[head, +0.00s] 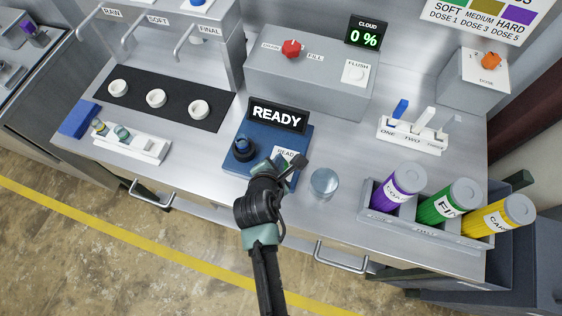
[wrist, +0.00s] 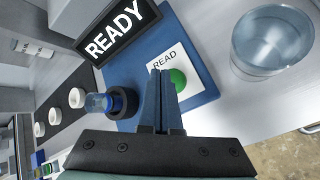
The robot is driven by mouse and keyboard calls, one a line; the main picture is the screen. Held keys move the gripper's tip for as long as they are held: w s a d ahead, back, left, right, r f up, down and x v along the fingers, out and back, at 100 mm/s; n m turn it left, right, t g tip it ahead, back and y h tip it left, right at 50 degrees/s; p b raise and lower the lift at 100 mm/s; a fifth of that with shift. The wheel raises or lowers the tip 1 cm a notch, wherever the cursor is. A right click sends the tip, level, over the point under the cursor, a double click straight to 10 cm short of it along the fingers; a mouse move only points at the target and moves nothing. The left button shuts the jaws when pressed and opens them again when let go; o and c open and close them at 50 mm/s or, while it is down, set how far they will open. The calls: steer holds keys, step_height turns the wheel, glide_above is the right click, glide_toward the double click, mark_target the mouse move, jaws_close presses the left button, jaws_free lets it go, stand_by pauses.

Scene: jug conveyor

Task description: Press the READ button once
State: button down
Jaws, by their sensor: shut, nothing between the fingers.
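The READ button (wrist: 178,80) is a green round button on a white plate labelled READ (head: 285,153), at the right front of a blue meter base (head: 232,163). A black display (head: 277,116) reading READY stands at the back of the base. My gripper (head: 296,160) is over the white plate in the head view and hides the button there. In the wrist view my gripper (wrist: 161,80) has its fingers together with nothing between them, and their tips overlap the left part of the green button. I cannot tell whether they touch it.
A vial in a dark round socket (head: 244,148) sits left of the plate. A clear glass beaker (head: 324,182) stands close to the right of the base. Behind are a grey unit (head: 310,75) with a red knob and a CLOUD display (head: 366,32) reading 0 %.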

steer(key=shift+f, duration=0.1)
steer(key=shift+f, duration=0.35)
steer(key=shift+f+b, duration=0.3)
steer(key=shift+f, duration=0.2)
stand_by(0.9)
steer(key=shift+r, duration=0.15)
steer(key=shift+r+p, duration=0.75)
steer(key=shift+p, duration=0.3)
step_height(320, 180, up, 5)
steer(key=p, duration=0.5)
steer(key=shift+r, duration=0.1)
